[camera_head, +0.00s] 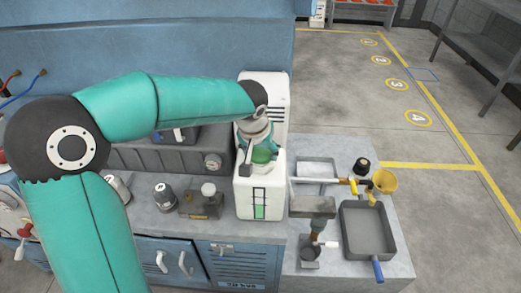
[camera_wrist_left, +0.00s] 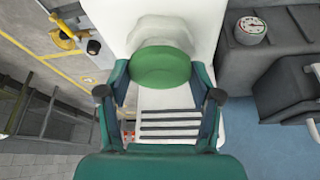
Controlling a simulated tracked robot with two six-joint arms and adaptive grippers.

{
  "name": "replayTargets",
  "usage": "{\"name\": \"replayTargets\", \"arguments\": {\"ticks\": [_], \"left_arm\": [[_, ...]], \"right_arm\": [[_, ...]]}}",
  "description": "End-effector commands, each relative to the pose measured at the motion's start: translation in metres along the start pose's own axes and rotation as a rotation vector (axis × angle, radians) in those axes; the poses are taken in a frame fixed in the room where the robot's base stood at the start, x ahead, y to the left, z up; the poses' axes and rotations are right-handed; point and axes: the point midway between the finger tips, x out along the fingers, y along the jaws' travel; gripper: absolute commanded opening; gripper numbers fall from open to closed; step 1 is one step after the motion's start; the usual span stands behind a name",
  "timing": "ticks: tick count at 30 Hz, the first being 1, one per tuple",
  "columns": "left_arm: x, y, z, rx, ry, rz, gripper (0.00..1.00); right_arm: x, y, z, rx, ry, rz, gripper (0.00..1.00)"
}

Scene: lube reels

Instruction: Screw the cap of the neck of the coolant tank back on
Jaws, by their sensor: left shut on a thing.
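The coolant tank (camera_head: 247,205) is a white container with a green level strip on its front, standing on the bench in the head view. My left gripper (camera_head: 259,147) reaches down from above at its top. It is shut on the round green cap (camera_head: 262,156). In the left wrist view the cap (camera_wrist_left: 160,67) sits between the two fingers of the left gripper (camera_wrist_left: 160,80), with the white top of the tank (camera_wrist_left: 160,30) behind it. The neck is hidden, so I cannot tell whether the cap touches it. My right gripper is not in view.
At right are a grey tray (camera_head: 367,230), a yellow funnel (camera_head: 384,181) and a dark cap (camera_head: 362,165). A dark grey unit with a gauge (camera_wrist_left: 250,30) stands close by.

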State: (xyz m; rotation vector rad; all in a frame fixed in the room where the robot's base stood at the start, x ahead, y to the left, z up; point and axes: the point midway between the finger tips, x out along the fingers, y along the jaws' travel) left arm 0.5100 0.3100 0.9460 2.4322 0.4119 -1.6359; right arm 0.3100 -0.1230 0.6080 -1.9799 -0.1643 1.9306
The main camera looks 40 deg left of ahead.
Motion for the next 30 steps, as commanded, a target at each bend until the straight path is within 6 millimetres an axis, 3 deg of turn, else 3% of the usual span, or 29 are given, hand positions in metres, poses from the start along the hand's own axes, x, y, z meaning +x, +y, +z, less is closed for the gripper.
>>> {"name": "replayTargets", "arguments": {"ticks": [15, 30], "left_arm": [[-0.003, -0.003, -0.002, 0.355, 0.004, 0.146, 0.20], [-0.002, -0.003, -0.002, 0.404, 0.005, 0.166, 0.20]], "right_arm": [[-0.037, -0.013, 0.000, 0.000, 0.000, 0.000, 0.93], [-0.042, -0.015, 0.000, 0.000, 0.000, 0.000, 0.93]]}}
